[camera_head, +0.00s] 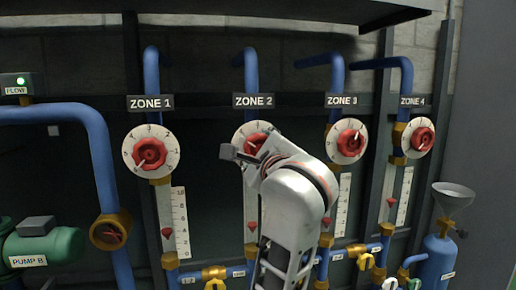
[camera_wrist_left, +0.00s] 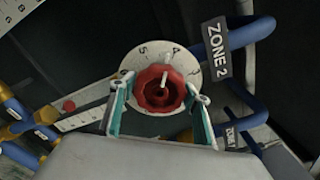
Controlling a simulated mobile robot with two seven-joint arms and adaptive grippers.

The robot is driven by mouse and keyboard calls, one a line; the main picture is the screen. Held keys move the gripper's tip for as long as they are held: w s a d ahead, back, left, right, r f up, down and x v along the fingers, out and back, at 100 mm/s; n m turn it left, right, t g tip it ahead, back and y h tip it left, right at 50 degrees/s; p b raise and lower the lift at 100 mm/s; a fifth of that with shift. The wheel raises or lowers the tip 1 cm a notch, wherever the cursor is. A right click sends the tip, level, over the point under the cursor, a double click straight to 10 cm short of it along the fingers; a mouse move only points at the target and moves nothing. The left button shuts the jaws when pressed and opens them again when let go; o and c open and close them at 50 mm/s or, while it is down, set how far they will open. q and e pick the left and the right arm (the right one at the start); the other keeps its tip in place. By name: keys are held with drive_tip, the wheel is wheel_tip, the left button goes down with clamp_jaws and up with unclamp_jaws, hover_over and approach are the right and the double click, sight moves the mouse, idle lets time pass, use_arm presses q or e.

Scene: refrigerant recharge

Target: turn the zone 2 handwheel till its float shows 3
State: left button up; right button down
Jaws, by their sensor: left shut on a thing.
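The zone 2 handwheel is a red lobed knob (camera_wrist_left: 158,92) on a round white numbered dial (camera_wrist_left: 131,64). In the head view a sliver of the red knob (camera_head: 256,140) shows behind my wrist. My left gripper (camera_wrist_left: 160,98) is shut on the handwheel, one finger on each side; it also shows in the head view (camera_head: 247,158).
Similar handwheels stand at zone 1 (camera_head: 150,152), zone 3 (camera_head: 349,141) and zone 4 (camera_head: 422,139). Blue pipes and yellow valves (camera_head: 214,272) run below. A green pump (camera_head: 45,245) is at left, a blue cylinder with a funnel (camera_head: 453,196) at right.

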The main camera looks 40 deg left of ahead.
use_arm(q)
drive_tip(key=o, duration=1.2)
drive_tip(key=shift+c, duration=0.2)
drive_tip(key=r, duration=0.9)
drive_tip(key=shift+d+r, duration=0.15)
drive_tip(key=shift+d, duration=0.1)
drive_tip(key=shift+a+r, duration=0.2)
drive_tip(key=shift+r, duration=0.25)
